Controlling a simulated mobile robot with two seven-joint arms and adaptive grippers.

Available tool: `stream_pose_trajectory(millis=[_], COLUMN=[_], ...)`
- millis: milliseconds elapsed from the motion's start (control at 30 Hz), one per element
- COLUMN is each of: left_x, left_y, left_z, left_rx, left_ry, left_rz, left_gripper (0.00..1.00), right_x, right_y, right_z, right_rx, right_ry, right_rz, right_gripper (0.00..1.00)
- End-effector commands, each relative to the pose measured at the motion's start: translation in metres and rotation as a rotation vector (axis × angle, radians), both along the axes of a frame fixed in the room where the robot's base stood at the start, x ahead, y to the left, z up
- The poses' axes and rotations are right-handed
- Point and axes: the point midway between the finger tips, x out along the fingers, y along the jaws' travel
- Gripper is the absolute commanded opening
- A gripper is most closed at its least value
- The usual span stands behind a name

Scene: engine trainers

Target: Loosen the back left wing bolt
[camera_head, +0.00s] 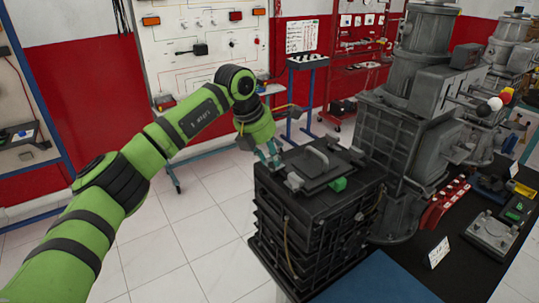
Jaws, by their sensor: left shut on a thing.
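A black box (310,222) with ribbed sides stands on the table. Its dark lid (318,166) has a bar handle and a green piece (338,184) near the front right. Small grey fittings sit at the lid's edge, one at the front left (294,182) and one at the back right (357,152). My left gripper (271,163) reaches down from above at the lid's back left corner. Its fingers are shut on the back left wing bolt, which they mostly hide. My right gripper is not in view.
A large grey machine (400,120) stands close to the right of the box. Red parts (446,202), a white card (437,253) and a grey device (492,236) lie on the dark table. A blue mat (380,282) lies in front. White floor is open at left.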

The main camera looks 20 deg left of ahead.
Motion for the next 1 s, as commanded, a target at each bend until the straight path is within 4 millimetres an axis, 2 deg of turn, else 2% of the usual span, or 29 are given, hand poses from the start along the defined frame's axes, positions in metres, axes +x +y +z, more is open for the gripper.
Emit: stream_pose_trajectory(millis=[367, 1000], left_x=[-0.001, -0.004], left_y=[-0.002, -0.005], left_z=[-0.005, -0.003], left_rx=[-0.001, 0.0], left_ry=[-0.002, -0.003], left_rz=[0.225, 0.832], left_gripper=[0.0, 0.0], right_x=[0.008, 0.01], right_y=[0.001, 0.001], right_z=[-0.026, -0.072], right_rx=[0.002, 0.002], right_ry=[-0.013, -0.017], right_rz=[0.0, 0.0], right_gripper=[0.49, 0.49])
